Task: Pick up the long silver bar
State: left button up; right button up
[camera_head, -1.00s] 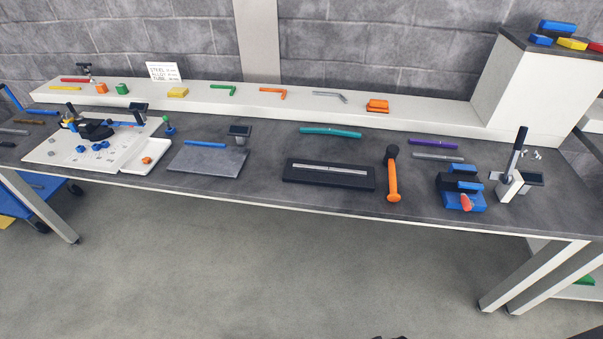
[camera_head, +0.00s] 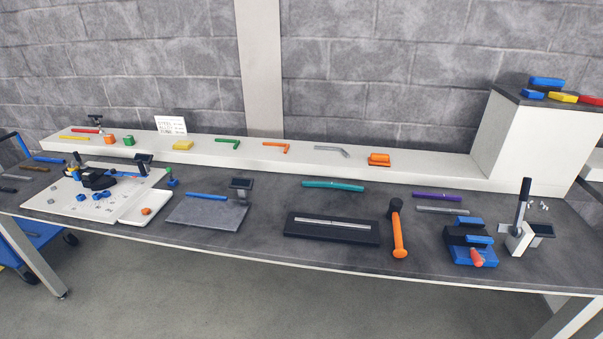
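A long straight silver strip (camera_head: 335,222) lies along the top of a black rectangular block (camera_head: 300,234) near the front edge of the bench, right of centre. A shorter grey bar (camera_head: 443,209) lies flat on the bench to the right, just in front of a purple bar (camera_head: 437,196). A bent silver piece (camera_head: 333,150) rests on the white raised shelf. Small grey bars (camera_head: 16,177) lie at the bench's far left. I cannot tell for certain which of these is the task's bar. Neither of my grippers is in view.
An orange hammer (camera_head: 398,235) lies right of the black block. A blue vise (camera_head: 472,246) and a lever tool (camera_head: 519,236) stand farther right. A grey plate (camera_head: 206,216) and a white board (camera_head: 72,206) lie to the left. The floor in front is clear.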

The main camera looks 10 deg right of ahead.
aim_at(315, 222)
jog(key=z, duration=0.5)
jog(key=k, duration=0.65)
jog(key=z, duration=0.65)
jog(key=i, duration=1.4)
jog(key=u, duration=1)
